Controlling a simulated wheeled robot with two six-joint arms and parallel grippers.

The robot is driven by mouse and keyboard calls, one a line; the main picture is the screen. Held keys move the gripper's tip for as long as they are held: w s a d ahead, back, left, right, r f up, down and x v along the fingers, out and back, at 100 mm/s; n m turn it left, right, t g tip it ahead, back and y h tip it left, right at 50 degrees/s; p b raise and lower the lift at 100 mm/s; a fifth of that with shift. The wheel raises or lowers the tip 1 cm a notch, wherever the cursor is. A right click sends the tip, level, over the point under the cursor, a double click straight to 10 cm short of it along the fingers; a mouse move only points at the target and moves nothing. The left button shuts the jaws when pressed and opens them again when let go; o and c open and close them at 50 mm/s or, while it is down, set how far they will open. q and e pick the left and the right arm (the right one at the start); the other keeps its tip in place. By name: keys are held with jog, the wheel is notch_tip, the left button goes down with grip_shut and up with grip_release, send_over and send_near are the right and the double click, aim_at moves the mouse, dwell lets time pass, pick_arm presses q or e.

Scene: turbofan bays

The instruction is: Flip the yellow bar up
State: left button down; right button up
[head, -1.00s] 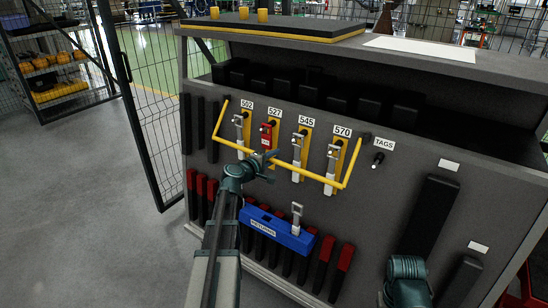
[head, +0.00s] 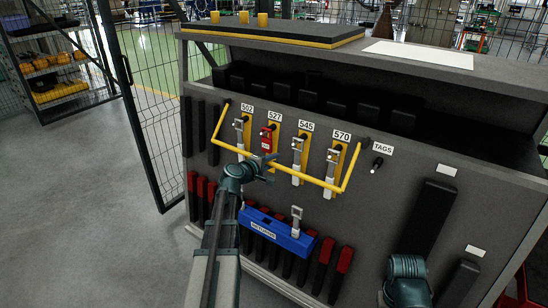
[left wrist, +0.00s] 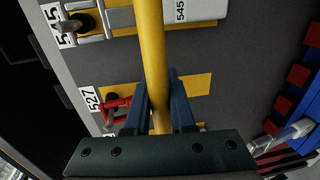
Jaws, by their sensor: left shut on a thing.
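The yellow bar (head: 308,177) is a U-shaped rail on the dark cabinet front. Its two side arms slope down from the panel, and its long crosspiece hangs low in front of the hooks labelled 502, 527, 545 and 570. My left gripper (head: 266,163) is shut on the crosspiece, left of its middle, below the 527 label. In the left wrist view the yellow bar (left wrist: 152,60) runs between the two fingers of my left gripper (left wrist: 160,100). A teal part of my right arm shows at the bottom right of the head view; its gripper is not visible.
A red tag (head: 266,138) hangs at 527, and silver padlock-like pieces hang on the other hooks. A blue box (head: 278,232) holding one metal piece sits below the bar. A black knob (head: 377,162) is by the TAGS label. Open floor lies left.

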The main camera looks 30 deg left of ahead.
pick_arm(q)
jog(key=s+r+g+y+p, duration=0.1)
jog(key=s+r+g+p, duration=0.35)
jog(key=p, duration=0.75)
jog(key=s+r+g+p, duration=0.2)
jog(key=r+g+p, duration=0.4)
jog(key=p, duration=0.6)
jog(key=w+r+g+p, duration=0.2)
jog(key=w+r+p, duration=0.1)
jog(key=r+p, duration=0.4)
jog(key=w+r+g+p, duration=0.2)
jog(key=w+r+p, duration=0.2)
jog(key=r+p, duration=0.3)
jog(key=shift+a+r+p, duration=0.15)
jog(key=shift+r+p, duration=0.05)
jog(key=shift+p, duration=0.8)
jog(key=shift+g, duration=0.25)
